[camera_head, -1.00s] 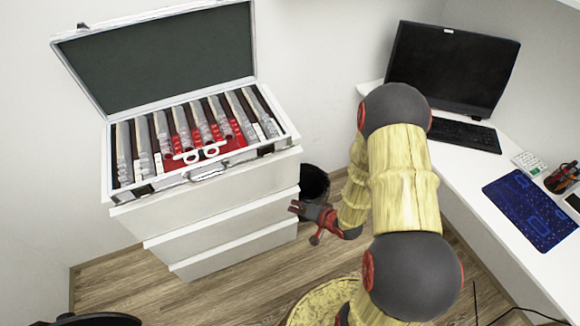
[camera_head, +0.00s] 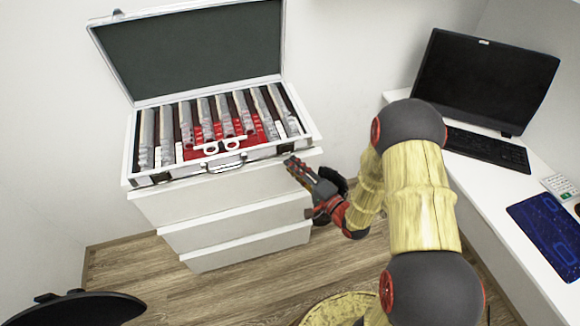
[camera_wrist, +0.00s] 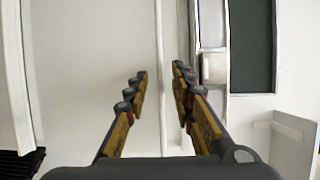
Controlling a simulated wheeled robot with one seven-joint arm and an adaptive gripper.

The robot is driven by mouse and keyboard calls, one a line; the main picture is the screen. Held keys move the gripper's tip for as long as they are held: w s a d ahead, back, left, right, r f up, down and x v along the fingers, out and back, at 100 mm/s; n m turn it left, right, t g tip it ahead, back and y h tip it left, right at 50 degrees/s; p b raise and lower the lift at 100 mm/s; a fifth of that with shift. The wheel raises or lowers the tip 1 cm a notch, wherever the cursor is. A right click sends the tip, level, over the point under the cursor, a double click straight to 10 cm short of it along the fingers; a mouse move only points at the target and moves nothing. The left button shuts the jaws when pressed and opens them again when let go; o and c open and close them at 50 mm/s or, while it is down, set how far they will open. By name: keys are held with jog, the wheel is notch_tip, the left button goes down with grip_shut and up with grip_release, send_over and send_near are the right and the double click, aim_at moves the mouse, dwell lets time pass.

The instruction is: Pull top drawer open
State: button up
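A white cabinet with three stacked drawers stands at left centre in the head view. Its top drawer (camera_head: 215,192) looks shut, and no separate handle shows on its front. My gripper (camera_head: 291,162) is beside the right end of the top drawer's upper edge, below the case. In the wrist view the drawer front (camera_wrist: 95,70) appears sideways. My gripper (camera_wrist: 160,74) is open there, its two fingers apart on either side of a pale ledge line. Nothing is held. I cannot tell whether a finger touches the drawer.
An open case (camera_head: 160,180) of lenses sits on the cabinet. A black bin (camera_head: 334,181) is partly hidden behind my gripper. A white desk (camera_head: 495,190) with a monitor (camera_head: 482,80) is at right. A dark round object (camera_head: 85,310) is at lower left. Floor before the drawers is clear.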

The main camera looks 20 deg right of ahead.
jog(key=shift+x, duration=1.1)
jog(key=shift+c, duration=1.2)
jog(key=c, duration=0.4)
grip_shut()
